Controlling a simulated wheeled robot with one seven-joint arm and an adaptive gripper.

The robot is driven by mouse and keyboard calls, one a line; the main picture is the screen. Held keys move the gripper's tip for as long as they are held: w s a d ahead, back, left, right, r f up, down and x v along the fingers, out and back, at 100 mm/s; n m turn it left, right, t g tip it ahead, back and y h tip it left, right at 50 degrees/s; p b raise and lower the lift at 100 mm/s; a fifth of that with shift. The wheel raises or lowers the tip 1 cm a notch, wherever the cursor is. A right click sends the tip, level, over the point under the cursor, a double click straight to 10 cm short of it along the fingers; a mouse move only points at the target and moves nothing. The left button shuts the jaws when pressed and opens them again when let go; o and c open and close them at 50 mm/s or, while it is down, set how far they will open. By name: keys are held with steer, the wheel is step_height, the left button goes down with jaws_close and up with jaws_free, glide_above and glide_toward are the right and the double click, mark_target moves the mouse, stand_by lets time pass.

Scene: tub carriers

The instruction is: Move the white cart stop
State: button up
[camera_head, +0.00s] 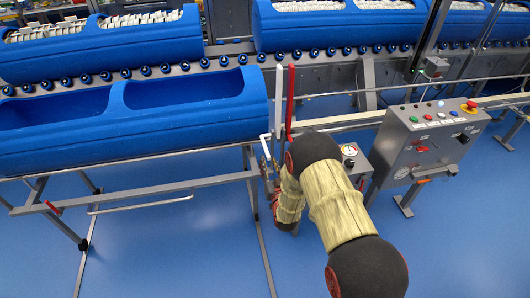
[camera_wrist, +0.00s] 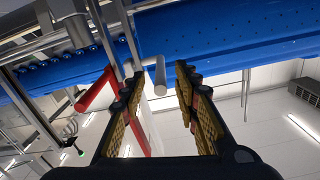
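A white upright lever (camera_head: 278,100), which looks like the white cart stop, stands at the right end of the near blue tub carrier. A red lever (camera_head: 290,100) stands just right of it. In the wrist view, a pale rod with a bent end (camera_wrist: 160,76) shows between and beyond my fingertips; I cannot tell whether they touch it. My gripper (camera_wrist: 157,82) is open, with nothing clamped between its fingers. A red handle (camera_wrist: 96,90) lies left of the fingers. In the head view, my arm hides most of the gripper, low beside the levers.
The near blue tub carrier (camera_head: 130,135) rests on a metal frame at left. A control box with buttons (camera_head: 430,140) stands at right, and a small gauge box (camera_head: 350,152) is close behind my arm. More blue carriers line the conveyor behind. The front floor is clear.

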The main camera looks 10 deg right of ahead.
mark_target(267, 150)
steer(key=w+b, duration=0.1)
steer(key=w, duration=0.1)
steer(key=w+r, duration=0.1)
steer(key=w, duration=0.1)
steer(key=shift+w+d+b, duration=0.15)
steer(key=shift+w+b, duration=0.2)
steer(key=shift+w, duration=0.7)
steer(key=shift+c, duration=0.5)
jaws_close()
